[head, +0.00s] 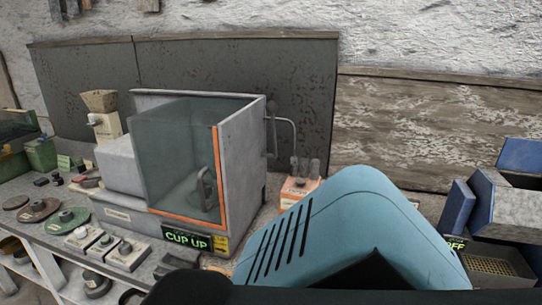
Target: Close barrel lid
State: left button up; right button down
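I cannot make out a barrel or its lid for certain. A grey machine (240,190) with a clear glass-like hood (175,150) edged in orange stands on the bench at centre left. Neither of my grippers shows in the head view.
The bench at left holds several round discs (38,210), small white switch boxes (128,256) and a small funnel-topped device (103,115). An orange and white box (298,190) stands right of the grey machine. The lower middle of the bench is hidden.

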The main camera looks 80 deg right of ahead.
aim_at(517, 155)
jog(key=z, duration=4.1)
jog(key=u, duration=1.2)
jog(key=k+l+u, duration=0.1)
jog(key=u, duration=0.25)
jog(key=k+l, duration=0.7)
jog(key=l, duration=0.25)
